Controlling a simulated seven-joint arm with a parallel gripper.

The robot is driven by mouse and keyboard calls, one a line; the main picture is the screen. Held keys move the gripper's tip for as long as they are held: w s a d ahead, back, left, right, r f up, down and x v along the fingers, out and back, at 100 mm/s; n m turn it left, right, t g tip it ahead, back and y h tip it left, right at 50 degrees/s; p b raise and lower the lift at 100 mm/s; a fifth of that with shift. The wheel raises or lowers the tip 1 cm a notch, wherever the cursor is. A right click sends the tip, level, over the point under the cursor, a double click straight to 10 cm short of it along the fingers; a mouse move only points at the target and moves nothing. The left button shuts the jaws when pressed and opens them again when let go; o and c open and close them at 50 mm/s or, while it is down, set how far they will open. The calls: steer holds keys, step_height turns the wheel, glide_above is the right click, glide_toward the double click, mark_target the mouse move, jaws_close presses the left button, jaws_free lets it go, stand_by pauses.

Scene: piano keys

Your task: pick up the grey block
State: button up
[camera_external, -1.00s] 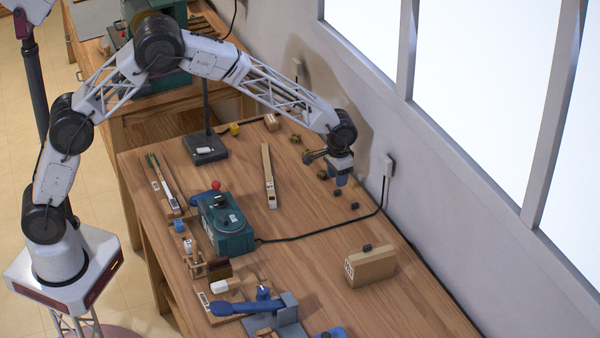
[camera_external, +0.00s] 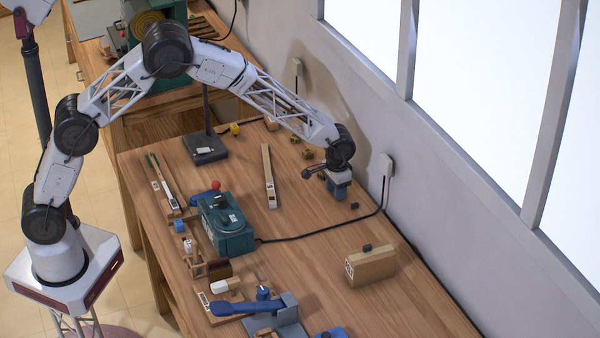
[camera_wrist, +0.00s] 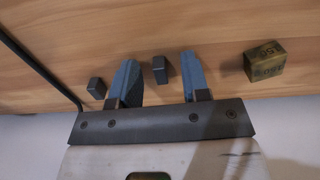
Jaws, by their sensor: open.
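A small dark grey block (camera_wrist: 159,72) lies on the workbench between my two blue fingers in the wrist view. My gripper (camera_wrist: 158,60) is open around it, with a gap on both sides. In the external view my gripper (camera_external: 337,192) is low over the bench near the wall and hides this block. A second small dark block (camera_wrist: 96,88) lies just outside the left finger in the wrist view; it also shows in the external view (camera_external: 354,206). Both dark blocks look alike.
A brass block (camera_wrist: 265,62) sits right of my fingers in the wrist view. A black cable (camera_external: 330,231) runs to a wall outlet (camera_external: 386,166). A cardboard-coloured box (camera_external: 371,267) carries another dark piece. A teal machine (camera_external: 226,226) stands left; bench between is clear.

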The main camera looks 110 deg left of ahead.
stand_by(0.4)
jaws_close()
steer(key=shift+r, duration=0.15)
steer(key=shift+r, duration=1.45)
steer(key=shift+s+d+r, duration=0.15)
steer(key=shift+s+r, duration=0.1)
steer(key=s+d, duration=0.3)
steer(key=s, duration=0.1)
steer(key=s+d+r, duration=0.1)
steer(key=s+d, duration=0.1)
steer(key=s, duration=0.2)
steer(key=s+d, duration=0.3)
steer(key=s, duration=0.1)
steer(key=shift+s+d+r, duration=0.15)
steer(key=shift+s+d, duration=0.2)
